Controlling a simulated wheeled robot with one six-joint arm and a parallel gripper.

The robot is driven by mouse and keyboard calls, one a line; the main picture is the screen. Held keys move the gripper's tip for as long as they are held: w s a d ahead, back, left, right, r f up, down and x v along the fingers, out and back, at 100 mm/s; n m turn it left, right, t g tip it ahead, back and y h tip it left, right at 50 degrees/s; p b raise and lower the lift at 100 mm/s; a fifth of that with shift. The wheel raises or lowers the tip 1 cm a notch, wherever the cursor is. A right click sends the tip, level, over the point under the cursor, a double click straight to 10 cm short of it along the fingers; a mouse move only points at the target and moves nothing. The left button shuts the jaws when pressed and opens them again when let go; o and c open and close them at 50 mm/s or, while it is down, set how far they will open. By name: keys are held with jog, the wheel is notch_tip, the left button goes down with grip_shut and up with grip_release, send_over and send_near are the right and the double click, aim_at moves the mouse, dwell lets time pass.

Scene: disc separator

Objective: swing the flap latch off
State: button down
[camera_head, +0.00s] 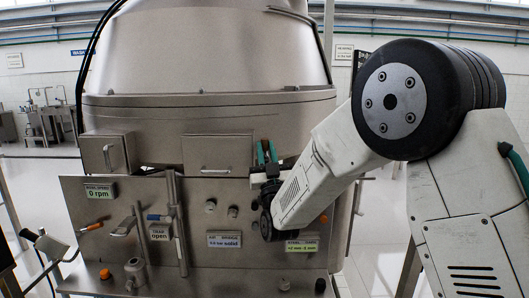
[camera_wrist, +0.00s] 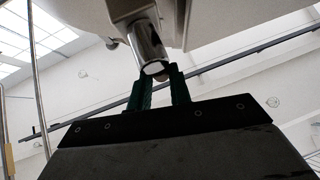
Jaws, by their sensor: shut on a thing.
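My gripper (camera_head: 267,152) reaches up at the right end of a metal flap (camera_head: 217,152) with a bar handle, on the front of the steel separator housing. In the wrist view, the dark green fingers of my gripper (camera_wrist: 161,80) are at the lower end of a short polished metal bar (camera_wrist: 149,42), which looks like the flap latch. The bar hangs down tilted from the housing, and its end sits between the fingertips. In the head view, the latch is hidden by my fingers and wrist. The exact contact is hard to see.
Below is a steel panel (camera_head: 80,205) with labels, knobs and an orange-tipped lever (camera_head: 92,227). An upright pipe with a handle (camera_head: 178,220) stands left of my gripper. Another handled flap (camera_head: 107,153) is at the far left. Open floor lies at the right.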

jog(key=shift+m+h, duration=0.6)
jog(key=c, duration=1.3)
grip_release()
jog(key=v, duration=0.8)
jog(key=shift+d, duration=0.1)
